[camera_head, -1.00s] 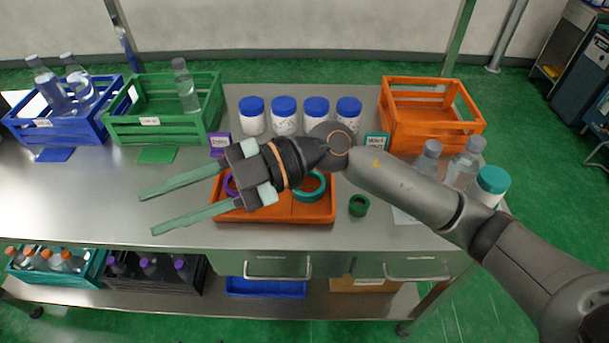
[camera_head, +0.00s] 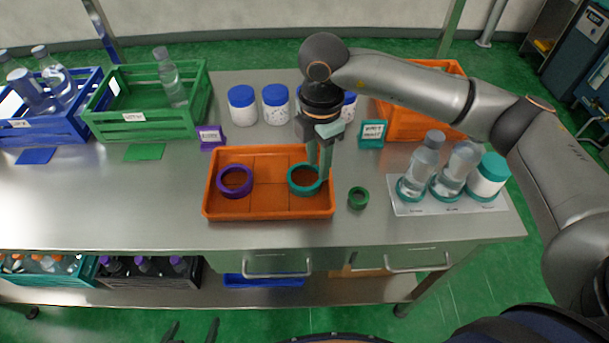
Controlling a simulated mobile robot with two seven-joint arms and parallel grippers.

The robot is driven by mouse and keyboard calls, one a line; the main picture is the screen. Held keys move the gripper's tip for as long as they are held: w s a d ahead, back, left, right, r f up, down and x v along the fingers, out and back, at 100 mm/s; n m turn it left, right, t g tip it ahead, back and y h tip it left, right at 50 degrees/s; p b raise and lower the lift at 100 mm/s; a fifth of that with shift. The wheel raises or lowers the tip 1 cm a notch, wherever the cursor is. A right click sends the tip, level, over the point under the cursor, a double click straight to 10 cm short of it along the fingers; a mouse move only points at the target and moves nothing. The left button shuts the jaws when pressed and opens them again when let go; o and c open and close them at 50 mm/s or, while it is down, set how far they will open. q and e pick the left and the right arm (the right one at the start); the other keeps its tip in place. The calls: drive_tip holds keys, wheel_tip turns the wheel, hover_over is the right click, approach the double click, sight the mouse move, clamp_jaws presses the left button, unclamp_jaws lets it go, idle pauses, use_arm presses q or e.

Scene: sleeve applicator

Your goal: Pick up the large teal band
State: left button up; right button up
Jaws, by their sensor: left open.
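The large teal band (camera_head: 304,192) lies in the right part of the orange tray (camera_head: 270,212). My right gripper (camera_head: 319,173) points down at the band's right and rear side, its pale fingers reaching to the rim. A narrow gap shows between the fingers. I cannot tell whether they touch the band or are closed on its wall. My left gripper (camera_head: 192,331) shows only as two dark fingertips at the bottom edge, apart and empty, well away from the band.
A purple band (camera_head: 235,193) lies in the tray's left part. A small green ring (camera_head: 358,198) lies on the table right of the tray. Bottles stand on a white mat (camera_head: 437,209) at right. Blue-lidded jars (camera_head: 242,105) stand behind. The left front table is clear.

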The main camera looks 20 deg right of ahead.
drive_tip(key=f, duration=0.5)
drive_tip(key=f+p, duration=0.1)
drive_tip(key=f, duration=0.1)
drive_tip(key=shift+s+a+f, duration=0.15)
drive_tip(key=shift+a, duration=0.2)
drive_tip(key=shift+c, duration=0.3)
clamp_jaws()
idle(0.8)
